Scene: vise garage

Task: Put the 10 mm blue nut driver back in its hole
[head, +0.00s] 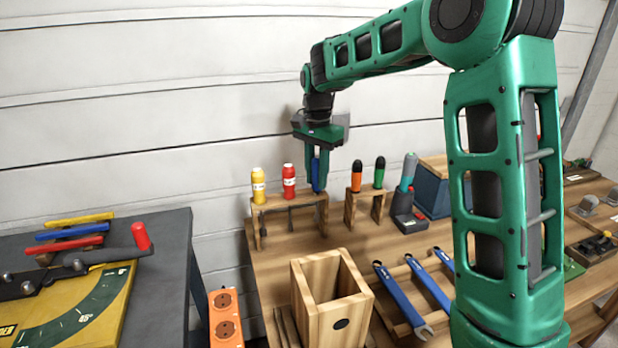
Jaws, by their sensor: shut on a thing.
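The blue nut driver (315,174) is upright between the fingers of my gripper (318,180), which points straight down and is shut on its handle. My fingers hide part of the handle. The driver is at the right end of a small wooden rack (295,203), to the right of the red driver (289,181) and the yellow driver (258,186), which stand upright in the rack. The lower end of the blue handle is close to the rack's top. I cannot tell whether its shaft is in the hole or how deep.
A second wooden rack with orange (356,176) and green (379,172) handles stands close on the right. An open wooden box (334,308) and blue wrenches (400,298) are nearer on the bench. A teal-handled tool (408,172) stands further right. The wall is behind.

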